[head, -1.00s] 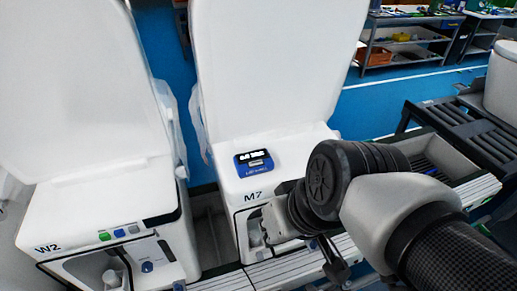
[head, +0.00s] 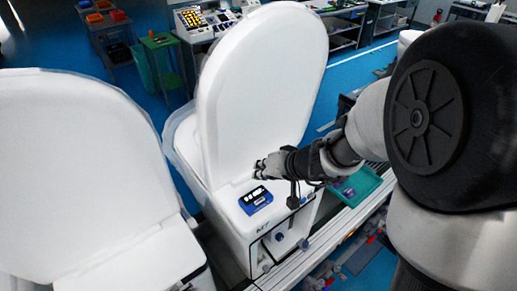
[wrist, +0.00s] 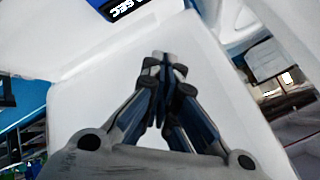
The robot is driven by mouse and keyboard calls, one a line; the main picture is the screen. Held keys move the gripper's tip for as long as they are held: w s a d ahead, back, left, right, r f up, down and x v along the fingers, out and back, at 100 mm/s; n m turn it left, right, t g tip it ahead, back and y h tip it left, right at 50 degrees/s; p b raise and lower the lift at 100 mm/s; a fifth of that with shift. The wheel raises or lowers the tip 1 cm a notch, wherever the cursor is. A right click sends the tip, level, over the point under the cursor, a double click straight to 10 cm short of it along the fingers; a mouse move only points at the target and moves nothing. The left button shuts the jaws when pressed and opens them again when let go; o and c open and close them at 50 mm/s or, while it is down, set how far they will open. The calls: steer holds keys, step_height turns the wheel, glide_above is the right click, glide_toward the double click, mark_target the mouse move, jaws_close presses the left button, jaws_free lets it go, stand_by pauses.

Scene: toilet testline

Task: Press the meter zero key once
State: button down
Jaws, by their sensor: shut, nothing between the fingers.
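The blue meter (head: 256,200) sits on the white top of the unit marked M7 (head: 232,213), with its dark display facing up. Its keys are too small to tell apart in the head view. In the wrist view only a blue edge of the meter (wrist: 112,4) with part of its white lettering shows at the top; the rest is cut off. My gripper (head: 260,168) is shut and empty, just behind and above the meter, near the raised white lid. In the wrist view my closed fingertips (wrist: 163,56) point at a bare white surface.
The raised white lid (head: 260,85) stands close behind my gripper. Another white unit with a raised lid (head: 80,170) is at the left. A green tray (head: 378,183) lies right of M7. Benches and shelves stand farther back.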

steer(key=shift+w+d+f, duration=0.1)
steer(key=shift+w+d, duration=0.1)
steer(key=shift+d, duration=0.1)
steer(key=shift+f, duration=0.1)
steer(key=b, duration=0.6)
glide_above(262, 199)
step_height(262, 199, down, 7)
steer(key=shift+w+f, duration=0.1)
steer(key=shift+f, duration=0.1)
steer(key=shift+f+b, duration=0.65)
steer(key=shift+b, duration=0.1)
steer(key=shift+f+b, duration=0.75)
steer(key=shift+b, duration=0.75)
stand_by(1.0)
steer(key=shift+r, duration=0.1)
steer(key=shift+r+p, duration=0.3)
steer(key=shift+r, duration=0.4)
